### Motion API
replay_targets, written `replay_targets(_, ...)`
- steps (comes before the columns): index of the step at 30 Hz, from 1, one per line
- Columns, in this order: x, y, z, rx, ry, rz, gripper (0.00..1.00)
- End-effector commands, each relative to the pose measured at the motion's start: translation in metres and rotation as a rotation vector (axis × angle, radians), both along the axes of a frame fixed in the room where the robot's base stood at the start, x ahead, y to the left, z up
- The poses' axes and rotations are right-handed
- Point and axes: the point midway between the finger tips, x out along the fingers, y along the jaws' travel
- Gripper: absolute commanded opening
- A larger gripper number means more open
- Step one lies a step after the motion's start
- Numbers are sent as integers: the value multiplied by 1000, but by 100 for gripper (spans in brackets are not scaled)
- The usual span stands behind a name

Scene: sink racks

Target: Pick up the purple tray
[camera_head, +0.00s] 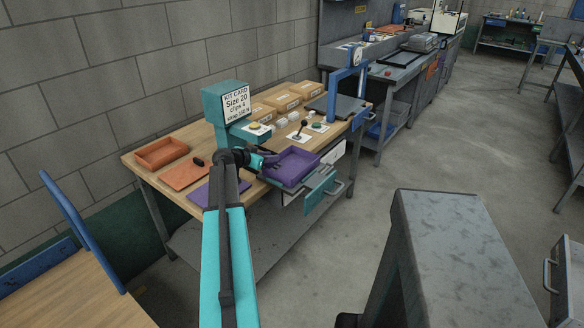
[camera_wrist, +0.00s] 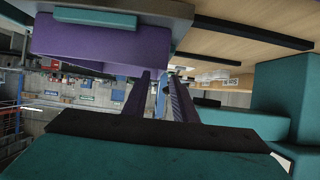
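The purple tray (camera_head: 291,166) is a shallow open box at the front edge of the wooden workbench, above an open drawer with a teal front (camera_head: 320,193). My gripper (camera_head: 268,160) is at the tray's left end in the head view. In the wrist view the tray's side (camera_wrist: 100,40) fills the upper left, close to the fingers. My gripper's two fingers (camera_wrist: 163,85) stand apart with background showing between them, so it is open and empty. I cannot tell whether a finger touches the tray.
A purple mat (camera_head: 233,190), an orange mat (camera_head: 186,174) and an orange tray (camera_head: 161,153) lie on the workbench to the left. A teal kit-card stand (camera_head: 227,113) rises behind my gripper. Cardboard boxes (camera_head: 282,101) and a joystick panel (camera_head: 300,133) are behind the tray.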

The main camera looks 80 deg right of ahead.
Motion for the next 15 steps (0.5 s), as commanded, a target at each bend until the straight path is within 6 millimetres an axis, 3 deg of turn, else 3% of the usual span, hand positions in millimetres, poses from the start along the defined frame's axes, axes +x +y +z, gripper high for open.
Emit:
replay_targets(7, -12, -24, -9, 1, 2, -1, 25)
replay_targets(15, -16, -30, -15, -1, 0, 0, 25)
